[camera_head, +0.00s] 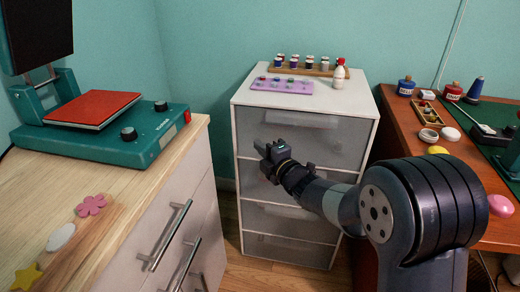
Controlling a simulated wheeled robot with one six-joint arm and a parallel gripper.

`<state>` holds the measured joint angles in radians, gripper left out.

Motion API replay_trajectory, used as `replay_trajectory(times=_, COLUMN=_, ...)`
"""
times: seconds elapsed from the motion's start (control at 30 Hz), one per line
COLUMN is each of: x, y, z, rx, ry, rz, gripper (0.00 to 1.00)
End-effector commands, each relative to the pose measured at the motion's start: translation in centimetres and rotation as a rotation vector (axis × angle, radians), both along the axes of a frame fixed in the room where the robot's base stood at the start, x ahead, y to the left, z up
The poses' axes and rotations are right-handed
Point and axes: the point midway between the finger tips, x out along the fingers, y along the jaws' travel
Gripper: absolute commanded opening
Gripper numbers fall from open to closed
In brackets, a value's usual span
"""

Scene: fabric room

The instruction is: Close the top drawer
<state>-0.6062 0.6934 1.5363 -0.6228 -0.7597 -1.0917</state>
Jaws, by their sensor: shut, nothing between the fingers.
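A white cabinet (238,190) with several stacked grey translucent drawers stands against the wall in the middle of the head view. Its top drawer (335,143) sits just below the cabinet top and looks about flush with the frame; a small gap cannot be ruled out. A pale handle strip shows near its upper edge. My gripper (261,147) is shut and empty, in front of the left part of the top drawer, near its lower edge. Whether it touches the drawer front cannot be told. My arm hides part of the drawers below.
On the cabinet top are a purple tray (282,86), a wooden rack of small jars (305,70) and a white bottle (339,75). A wooden counter (150,185) with a green heat press (100,130) stands left. A brown desk (400,130) with craft items stands right.

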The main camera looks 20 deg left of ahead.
Motion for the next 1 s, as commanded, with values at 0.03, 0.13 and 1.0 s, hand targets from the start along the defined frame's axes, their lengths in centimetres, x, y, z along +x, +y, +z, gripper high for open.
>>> replay_trajectory(times=0.03, x=-0.3, y=-0.7, z=0.2, rx=-0.001, ry=0.002, rz=-0.003, gripper=0.00)
replay_trajectory(times=0.13, x=-1.0, y=-1.8, z=0.2, rx=-0.002, ry=0.001, rz=-0.003, gripper=0.00)
replay_trajectory(times=1.0, x=-4.8, y=-7.6, z=0.0, rx=-0.002, ry=0.001, rz=0.001, gripper=0.00)
